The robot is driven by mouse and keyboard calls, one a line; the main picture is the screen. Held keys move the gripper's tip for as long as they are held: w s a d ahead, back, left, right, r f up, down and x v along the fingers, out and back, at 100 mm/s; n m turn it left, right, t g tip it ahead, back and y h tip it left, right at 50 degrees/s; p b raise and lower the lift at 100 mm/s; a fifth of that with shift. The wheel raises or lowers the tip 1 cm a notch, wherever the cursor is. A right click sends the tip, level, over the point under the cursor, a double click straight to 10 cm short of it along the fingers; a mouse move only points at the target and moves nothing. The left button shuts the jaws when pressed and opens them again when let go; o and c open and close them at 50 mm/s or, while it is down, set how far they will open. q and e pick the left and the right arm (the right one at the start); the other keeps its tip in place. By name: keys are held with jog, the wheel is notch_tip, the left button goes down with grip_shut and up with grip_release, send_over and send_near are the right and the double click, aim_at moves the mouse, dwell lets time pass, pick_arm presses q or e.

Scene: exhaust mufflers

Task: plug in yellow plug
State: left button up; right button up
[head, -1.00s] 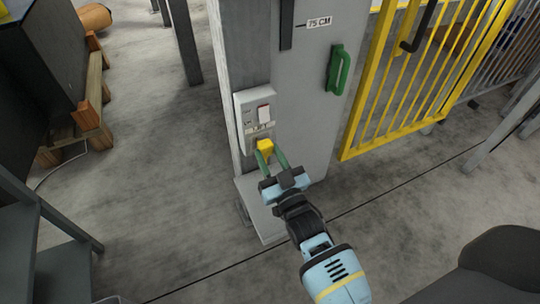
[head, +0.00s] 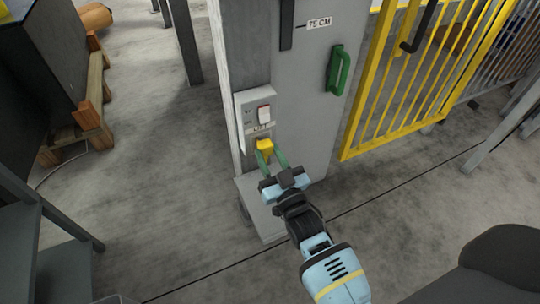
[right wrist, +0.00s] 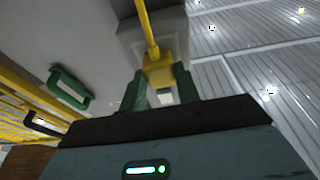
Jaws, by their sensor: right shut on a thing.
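The yellow plug (head: 265,145) is at the lower part of a grey-white socket box (head: 249,104) on the grey post. My right gripper (head: 271,155) has its green fingers on the plug and is shut on it. In the right wrist view the plug (right wrist: 158,72) sits between the two fingertips (right wrist: 160,88), with a yellow cord (right wrist: 147,28) running from it. The plug is up against or very close to the box; whether it is seated in the socket I cannot tell, as the contact is hidden. My left gripper is not in view.
A green handle (head: 340,69) is on the post's face. A yellow barred gate (head: 405,85) stands to the right. A wooden pallet frame (head: 92,112) is at left. The floor between is open.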

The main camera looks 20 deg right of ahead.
jog(key=shift+w, duration=0.6)
jog(key=o, duration=1.1)
jog(key=shift+o, duration=0.2)
jog(key=shift+s, duration=0.1)
jog(key=p+v, duration=0.1)
jog(key=v, duration=0.6)
jog(key=shift+s, duration=0.35)
jog(key=shift+f, duration=0.15)
